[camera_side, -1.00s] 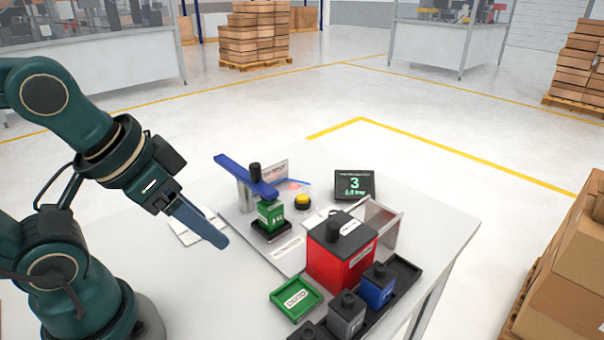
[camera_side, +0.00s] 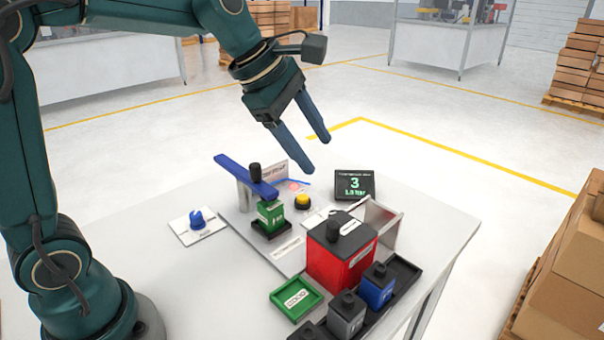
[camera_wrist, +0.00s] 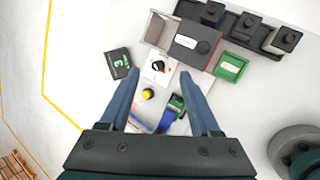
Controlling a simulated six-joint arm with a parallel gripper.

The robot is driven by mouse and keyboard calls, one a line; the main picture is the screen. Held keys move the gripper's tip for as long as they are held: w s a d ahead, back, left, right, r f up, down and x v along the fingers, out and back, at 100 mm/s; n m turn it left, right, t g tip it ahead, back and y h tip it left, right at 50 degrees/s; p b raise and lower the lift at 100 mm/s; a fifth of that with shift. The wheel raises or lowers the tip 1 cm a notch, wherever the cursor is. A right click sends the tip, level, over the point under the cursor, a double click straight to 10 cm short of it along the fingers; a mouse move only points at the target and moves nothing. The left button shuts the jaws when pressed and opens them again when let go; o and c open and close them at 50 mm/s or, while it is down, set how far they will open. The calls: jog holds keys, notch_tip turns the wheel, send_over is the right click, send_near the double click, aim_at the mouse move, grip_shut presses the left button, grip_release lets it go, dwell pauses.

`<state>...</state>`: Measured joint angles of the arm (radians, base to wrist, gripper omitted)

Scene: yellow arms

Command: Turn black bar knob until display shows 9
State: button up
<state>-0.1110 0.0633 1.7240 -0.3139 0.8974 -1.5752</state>
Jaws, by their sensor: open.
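The black bar knob (camera_wrist: 158,67) sits on a white plate in the wrist view, just beyond and between my fingertips. In the side view the knob is not clearly visible; part of its white plate (camera_side: 316,219) shows behind the red block. The dark display (camera_side: 355,185) stands at the back of the table and reads 3 in green, with a smaller line under it; it also shows in the wrist view (camera_wrist: 120,63). My gripper (camera_side: 318,155) is open and empty, pointing down well above the table. In the wrist view its fingers (camera_wrist: 161,78) are apart.
A red block (camera_side: 340,260) with a black top and a clear panel (camera_side: 383,222) stand close to the knob. A yellow button (camera_side: 303,201), a blue lever (camera_side: 245,174) and a green block (camera_side: 271,215) are to the left. A blue knob (camera_side: 197,219) sits farther left.

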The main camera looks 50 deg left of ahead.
jog(key=w+a+f+n+g, duration=0.1)
jog(key=w+a+f+n, duration=0.1)
jog(key=w+f+n, duration=0.4)
jog(key=g, duration=0.1)
send_over(332, 213)
jog(key=s+a, duration=0.1)
jog(key=shift+h, duration=0.4)
notch_tip(332, 213, down, 7)
jog(key=shift+s+a+f, duration=0.1)
jog(key=shift+f, duration=0.05)
jog(key=shift+f+g, duration=0.3)
jog(key=shift+f, duration=0.1)
jog(key=shift+x, duration=2.3)
grip_shut()
